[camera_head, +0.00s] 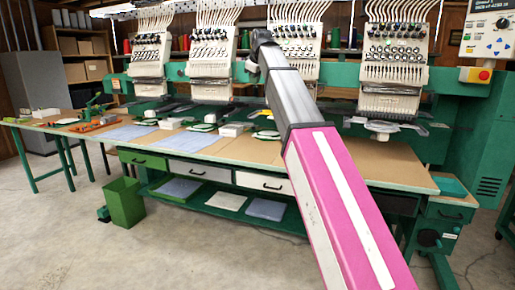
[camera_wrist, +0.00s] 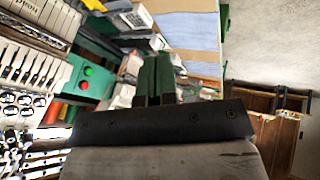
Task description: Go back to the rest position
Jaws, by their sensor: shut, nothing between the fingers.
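My gripper (camera_wrist: 155,62) shows in the wrist view as two dark green fingers side by side, closed together, with nothing held between them. A dark wrist plate (camera_wrist: 160,124) crosses the view below them. In the head view my pink and grey arm reaches up and away over the table (camera_head: 240,150) toward the embroidery machine heads (camera_head: 292,50). The fingers cannot be made out in the head view. The wrist view is turned sideways, with machine heads on its left and the tabletop (camera_wrist: 193,22) at the top.
Small boxes, hoops and blue cloths (camera_head: 122,133) lie on the table. A control panel (camera_head: 488,35) hangs at right. A green bin (camera_head: 125,202) stands on the floor at left. Concrete floor (camera_head: 170,255) is open in front. Wooden shelves (camera_wrist: 265,103) show in the wrist view.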

